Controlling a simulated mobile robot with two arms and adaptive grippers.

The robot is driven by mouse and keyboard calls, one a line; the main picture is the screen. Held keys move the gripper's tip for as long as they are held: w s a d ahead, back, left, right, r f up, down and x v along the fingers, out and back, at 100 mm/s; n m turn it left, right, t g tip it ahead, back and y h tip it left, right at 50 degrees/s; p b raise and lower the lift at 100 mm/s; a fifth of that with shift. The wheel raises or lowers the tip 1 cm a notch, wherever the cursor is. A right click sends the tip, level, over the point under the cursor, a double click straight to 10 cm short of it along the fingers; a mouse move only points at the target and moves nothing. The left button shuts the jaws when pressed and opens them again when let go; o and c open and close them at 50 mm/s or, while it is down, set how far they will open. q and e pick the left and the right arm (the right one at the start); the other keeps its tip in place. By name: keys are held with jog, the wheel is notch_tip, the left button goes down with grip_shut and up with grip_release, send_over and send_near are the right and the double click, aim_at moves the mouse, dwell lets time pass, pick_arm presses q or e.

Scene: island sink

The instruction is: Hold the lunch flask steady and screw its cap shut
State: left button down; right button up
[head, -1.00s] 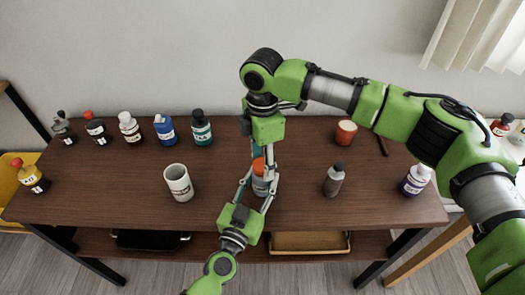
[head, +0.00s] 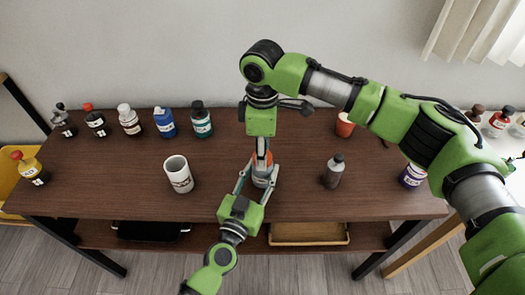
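The lunch flask (head: 261,181), pale with an orange cap (head: 262,160), stands upright near the front middle of the table in the head view. My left gripper (head: 259,177) reaches in from the front, with a finger on each side of the flask's body, seemingly touching it. My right gripper (head: 262,157) points straight down from above, with its fingers at the cap and partly covering it. I cannot tell whether those fingers press on the cap or stand slightly apart from it. The seating of the cap is hidden.
Several bottles line the back left.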

jog(key=m, duration=0.6)
jog(key=o, duration=1.3)
notch_tip(320, 180, up, 12)
jog(key=shift+r, duration=0.1)
pick_arm(q)
jog(key=c, duration=1.2)
grip_release()
jog(key=shift+c, duration=0.2)
jog(key=shift+s, duration=0.1)
